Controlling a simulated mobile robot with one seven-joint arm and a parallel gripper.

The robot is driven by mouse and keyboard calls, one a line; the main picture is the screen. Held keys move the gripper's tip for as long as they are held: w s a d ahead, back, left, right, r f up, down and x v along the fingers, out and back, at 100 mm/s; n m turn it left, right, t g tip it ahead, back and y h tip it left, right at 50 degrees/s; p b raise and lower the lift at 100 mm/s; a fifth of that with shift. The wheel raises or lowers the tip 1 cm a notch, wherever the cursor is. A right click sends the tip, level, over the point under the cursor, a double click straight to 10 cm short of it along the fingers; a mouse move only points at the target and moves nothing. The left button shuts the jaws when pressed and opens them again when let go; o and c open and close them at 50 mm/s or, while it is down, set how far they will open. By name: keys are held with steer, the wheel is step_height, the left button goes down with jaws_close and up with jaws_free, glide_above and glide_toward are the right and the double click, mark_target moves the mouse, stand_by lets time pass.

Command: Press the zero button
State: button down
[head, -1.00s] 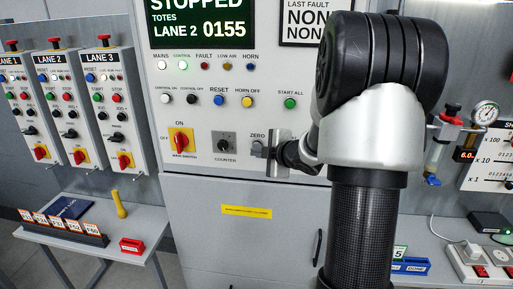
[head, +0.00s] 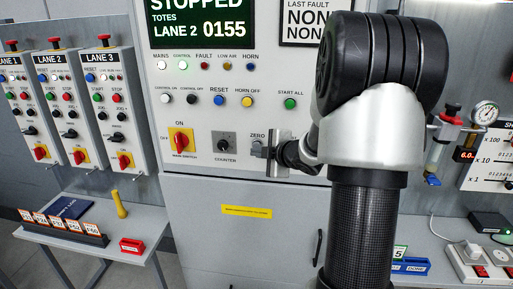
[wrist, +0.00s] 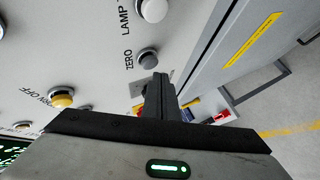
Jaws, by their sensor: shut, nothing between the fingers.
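The zero button (head: 256,142) is a small grey round button on the cabinet panel, right of the counter's black knob (head: 225,144). My gripper (head: 261,153) partly covers it in the head view. In the wrist view the grey zero button (wrist: 148,57) shows beside its ZERO label. My gripper (wrist: 155,82) is shut and empty, its fingertips near the lower edge of the button in that picture. Whether they touch it, or how far off the panel they are, I cannot tell.
The red and yellow main switch (head: 181,141) is left of the counter. The blue reset (head: 218,100), yellow horn-off (head: 247,102) and green start-all (head: 290,103) buttons sit above. In the wrist view a white lamp-test-side button (wrist: 153,10) lies beyond the zero button.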

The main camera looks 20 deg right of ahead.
steer(key=shift+w+d, duration=0.2)
steer(key=shift+w, duration=0.2)
steer(key=shift+w+d+p, duration=0.45)
steer(key=shift+w+d, duration=0.05)
steer(key=shift+w, duration=0.15)
stand_by(1.1)
steer(key=shift+s+a, duration=0.1)
steer(key=shift+s, duration=0.05)
steer(key=shift+s+a+b, duration=0.5)
steer(key=shift+s+a, duration=0.1)
steer(key=shift+s, duration=0.3)
steer(key=s+a, duration=0.1)
steer(key=s, duration=0.1)
steer(key=s+a+b, duration=0.1)
steer(key=s, duration=0.1)
steer(key=shift+a, duration=0.4)
stand_by(0.6)
